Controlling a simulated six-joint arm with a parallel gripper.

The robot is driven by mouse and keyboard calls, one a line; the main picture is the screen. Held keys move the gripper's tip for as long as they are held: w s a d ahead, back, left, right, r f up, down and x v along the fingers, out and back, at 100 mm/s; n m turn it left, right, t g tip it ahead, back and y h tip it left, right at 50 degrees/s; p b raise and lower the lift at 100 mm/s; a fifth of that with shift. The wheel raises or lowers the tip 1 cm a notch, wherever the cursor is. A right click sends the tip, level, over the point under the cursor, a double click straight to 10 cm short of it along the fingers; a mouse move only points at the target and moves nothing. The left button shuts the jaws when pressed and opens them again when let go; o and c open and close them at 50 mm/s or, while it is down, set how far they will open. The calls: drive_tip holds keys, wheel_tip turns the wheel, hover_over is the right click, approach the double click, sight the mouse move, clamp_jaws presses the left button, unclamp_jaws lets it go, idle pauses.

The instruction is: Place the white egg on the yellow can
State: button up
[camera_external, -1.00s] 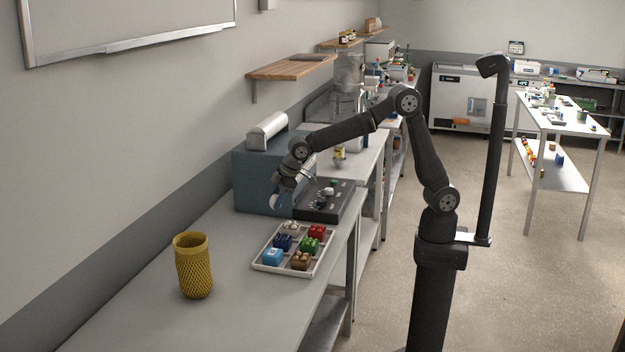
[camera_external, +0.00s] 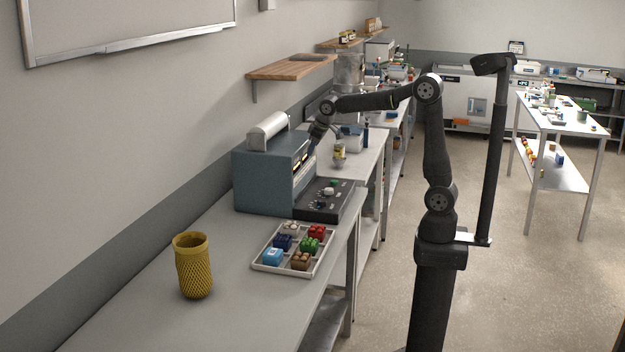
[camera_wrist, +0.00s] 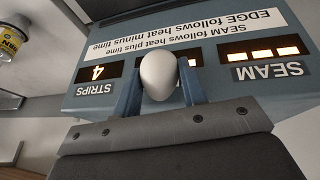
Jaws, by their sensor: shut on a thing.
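The white egg (camera_wrist: 158,76) is held between the two blue fingers of my gripper (camera_wrist: 160,80) in the wrist view. In the external view my gripper (camera_external: 311,142) is raised at the right front of the teal machine, and the egg cannot be made out there. A small can with a yellow label (camera_external: 339,155) stands on the bench beyond the machine, to the right of my gripper. It also shows tilted at the left edge of the wrist view, as a labelled can (camera_wrist: 9,40), apart from the egg.
The teal machine (camera_external: 262,175) with lit displays (camera_wrist: 265,54) is close by my gripper. A black control panel (camera_external: 322,203) lies before it. A tray of coloured blocks (camera_external: 262,262) and a yellow mesh vase (camera_external: 194,268) stand nearer on the bench. A wooden shelf (camera_external: 290,68) hangs above.

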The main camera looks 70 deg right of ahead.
drive_tip(key=s+d+r+m, duration=0.1)
drive_tip(key=d, duration=1)
drive_tip(key=s+d+r, duration=0.1)
drive_tip(key=s+d, duration=0.1)
drive_tip(key=d, duration=0.9)
drive_tip(key=s+d+r+m, duration=0.1)
drive_tip(key=s+d, duration=0.4)
drive_tip(key=d, duration=0.5)
drive_tip(key=s+d+r, duration=0.1)
drive_tip(key=s+d, duration=0.4)
drive_tip(key=d, duration=0.6)
hover_over(337, 144)
drive_tip(key=s, duration=0.2)
drive_tip(key=shift+m+h, duration=0.3)
drive_tip(key=shift+h, duration=0.1)
drive_tip(key=f, duration=0.7)
drive_tip(key=shift+w+a, duration=0.2)
drive_tip(key=shift+a, duration=0.15)
drive_tip(key=shift+f, duration=1.9)
drive_tip(key=shift+f, duration=0.15)
drive_tip(key=o, duration=0.8)
drive_tip(key=shift+c, duration=0.2)
drive_tip(key=v, duration=1.2)
drive_tip(key=shift+w+r, duration=0.2)
drive_tip(key=shift+r, duration=0.05)
